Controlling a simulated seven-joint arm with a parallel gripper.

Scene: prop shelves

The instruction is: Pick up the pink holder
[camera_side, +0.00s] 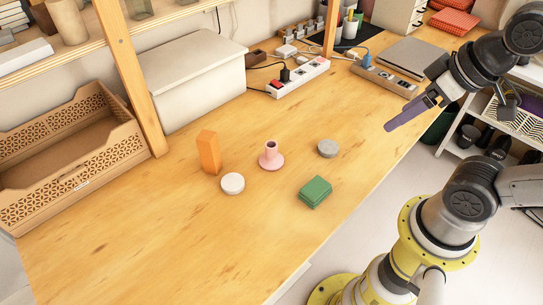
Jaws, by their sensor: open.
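The pink holder (271,157) stands upright on the wooden table, with a wide round base and a narrow hollow neck. My gripper (391,127) is at the upper right, raised near the table's right edge. Its purple fingers point left and down. It is open and empty, well apart from the pink holder.
Near the holder are an orange block (208,152), a white disc (233,184), a grey disc (328,148) and a green box (315,191). A lattice crate (82,182), a white box (190,75) and a power strip (300,76) stand behind. The front table area is clear.

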